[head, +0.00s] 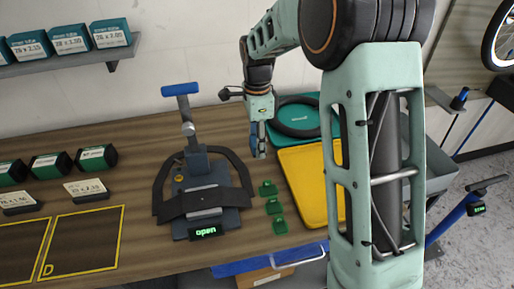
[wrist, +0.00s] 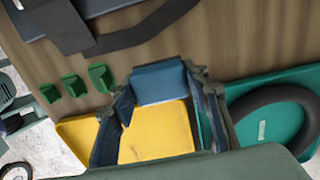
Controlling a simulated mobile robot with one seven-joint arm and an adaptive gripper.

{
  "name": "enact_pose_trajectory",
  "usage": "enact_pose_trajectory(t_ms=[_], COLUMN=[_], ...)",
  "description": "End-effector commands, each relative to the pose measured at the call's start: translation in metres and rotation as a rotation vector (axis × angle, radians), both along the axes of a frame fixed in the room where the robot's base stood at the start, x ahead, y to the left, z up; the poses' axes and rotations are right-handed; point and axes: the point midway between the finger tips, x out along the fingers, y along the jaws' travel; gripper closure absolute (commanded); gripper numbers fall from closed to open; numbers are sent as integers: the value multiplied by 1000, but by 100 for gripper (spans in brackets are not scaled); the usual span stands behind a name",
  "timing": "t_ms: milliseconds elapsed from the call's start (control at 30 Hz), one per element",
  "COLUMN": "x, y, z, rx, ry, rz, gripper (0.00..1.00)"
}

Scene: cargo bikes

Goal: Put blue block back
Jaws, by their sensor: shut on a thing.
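The blue block (wrist: 158,82) sits between my fingertips in the wrist view, with one face showing. My gripper (wrist: 160,95) is shut on it. In the head view my gripper (head: 258,150) points down near the yellow tray's upper left corner, and a bit of the blue block (head: 253,134) shows beside a finger. Three small green blocks (head: 273,206) stand in a row on the bench left of the yellow tray (head: 305,185). They also show at the left of the wrist view (wrist: 73,85). The yellow tray is partly hidden by my arm.
A clamp fixture (head: 203,195) with a blue handle and a display reading "open" stands left of the green blocks. A teal tray (head: 325,102) with a black ring lies behind. Green boxes (head: 50,165) and yellow-outlined areas (head: 80,240) are at the bench's left.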

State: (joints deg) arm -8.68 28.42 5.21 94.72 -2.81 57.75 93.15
Motion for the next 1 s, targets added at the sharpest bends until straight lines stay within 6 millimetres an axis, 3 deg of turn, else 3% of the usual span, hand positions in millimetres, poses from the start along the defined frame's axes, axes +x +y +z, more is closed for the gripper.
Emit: enact_pose_trajectory(t_ms=[100, 367, 600, 967, 1000], x=[11, 21, 22, 22, 22], y=[0, 0, 0, 0, 0], z=[-14, -26, -57, -62, -60], rx=[0, -1, 0, -1, 0], ry=[1, 0, 1, -1, -1], rz=[0, 0, -1, 0, 0], gripper=[84, 84, 84, 84, 54])
